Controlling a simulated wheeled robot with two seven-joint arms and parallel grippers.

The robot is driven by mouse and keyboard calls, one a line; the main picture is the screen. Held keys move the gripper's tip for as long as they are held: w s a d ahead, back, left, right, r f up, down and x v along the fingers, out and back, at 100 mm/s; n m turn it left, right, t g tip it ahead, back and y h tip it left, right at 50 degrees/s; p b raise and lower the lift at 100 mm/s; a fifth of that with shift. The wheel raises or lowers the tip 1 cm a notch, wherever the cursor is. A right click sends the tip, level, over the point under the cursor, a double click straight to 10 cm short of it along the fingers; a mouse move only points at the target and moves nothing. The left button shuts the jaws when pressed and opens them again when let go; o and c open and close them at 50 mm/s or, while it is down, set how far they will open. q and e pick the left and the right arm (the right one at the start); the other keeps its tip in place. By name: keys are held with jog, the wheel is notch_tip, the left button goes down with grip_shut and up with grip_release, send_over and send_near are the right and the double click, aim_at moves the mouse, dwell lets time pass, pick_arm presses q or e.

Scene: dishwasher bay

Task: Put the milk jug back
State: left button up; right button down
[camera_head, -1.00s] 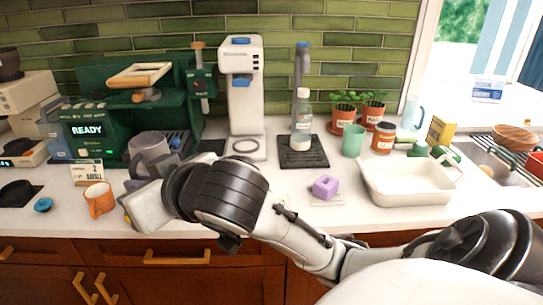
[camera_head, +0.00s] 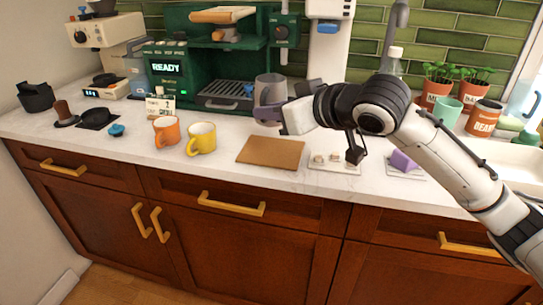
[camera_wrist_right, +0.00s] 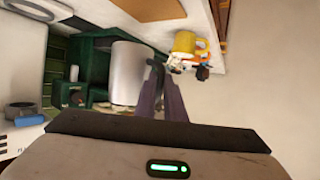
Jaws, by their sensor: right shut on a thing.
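The milk jug (camera_head: 270,88) is a grey metal pitcher. In the head view it is in front of the right side of the green espresso machine (camera_head: 190,75), just right of its drip tray (camera_head: 228,93). My right gripper (camera_head: 268,113) is shut on it from the front right. In the right wrist view the jug (camera_wrist_right: 128,72) stands out as a pale cylinder beyond the dark purple fingers (camera_wrist_right: 163,92), which are close together at its side. I cannot tell whether the jug's base touches anything. My left gripper is out of view.
An orange mug (camera_head: 166,131) and a yellow mug (camera_head: 201,138) stand left on the counter. A bare brown mat (camera_head: 270,152) lies near the front edge.

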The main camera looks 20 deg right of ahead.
notch_tip(320, 180, down, 8)
jog(key=shift+r+b, duration=0.15)
jog(key=shift+b, duration=0.35)
jog(key=c, duration=1.8)
grip_release()
jog(key=shift+f, duration=0.2)
jog(key=shift+c, duration=0.2)
jog(key=shift+s+r, duration=0.1)
jog(key=shift+r, duration=0.1)
jog(key=v, duration=1.2)
